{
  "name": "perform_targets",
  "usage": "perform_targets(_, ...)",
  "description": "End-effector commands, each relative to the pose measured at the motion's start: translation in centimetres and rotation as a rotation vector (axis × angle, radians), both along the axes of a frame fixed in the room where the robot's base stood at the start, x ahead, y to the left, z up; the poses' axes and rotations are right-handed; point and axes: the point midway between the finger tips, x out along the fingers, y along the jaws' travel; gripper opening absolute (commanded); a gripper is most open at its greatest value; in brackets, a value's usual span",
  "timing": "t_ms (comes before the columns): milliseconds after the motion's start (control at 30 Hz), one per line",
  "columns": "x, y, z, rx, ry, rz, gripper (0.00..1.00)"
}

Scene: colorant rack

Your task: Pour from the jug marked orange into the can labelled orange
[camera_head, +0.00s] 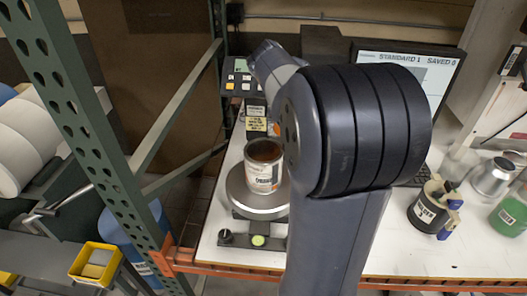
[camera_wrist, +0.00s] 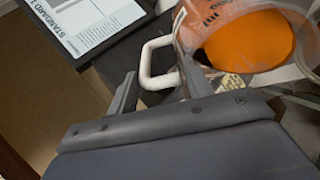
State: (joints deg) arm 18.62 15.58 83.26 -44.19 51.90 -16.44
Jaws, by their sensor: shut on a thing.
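In the wrist view, a clear jug (camera_wrist: 203,22) with orange liquid (camera_wrist: 250,40) inside fills the upper right. Its white handle (camera_wrist: 147,62) lies between the fingers of my gripper (camera_wrist: 158,75), which is shut on it. In the head view my arm hides the gripper and the jug. A metal can (camera_head: 264,178) with a white label stands upright and open on a round scale plate (camera_head: 240,203), left of my arm. Its inside looks brownish orange. The label text is too small to read surely.
A dark labelled jug (camera_head: 424,212), a metal container (camera_head: 490,178) and a green container (camera_head: 510,215) stand on the white bench at right. A monitor (camera_head: 405,62) is behind my arm. A green rack post (camera_head: 85,120) rises left of the scale.

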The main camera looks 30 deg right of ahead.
Motion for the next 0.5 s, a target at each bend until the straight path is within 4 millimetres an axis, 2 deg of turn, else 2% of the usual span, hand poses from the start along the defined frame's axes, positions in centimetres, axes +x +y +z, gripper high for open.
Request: perform_targets(500,-0.07,0.39,0.49,-0.04,-0.013,0.001,0.0)
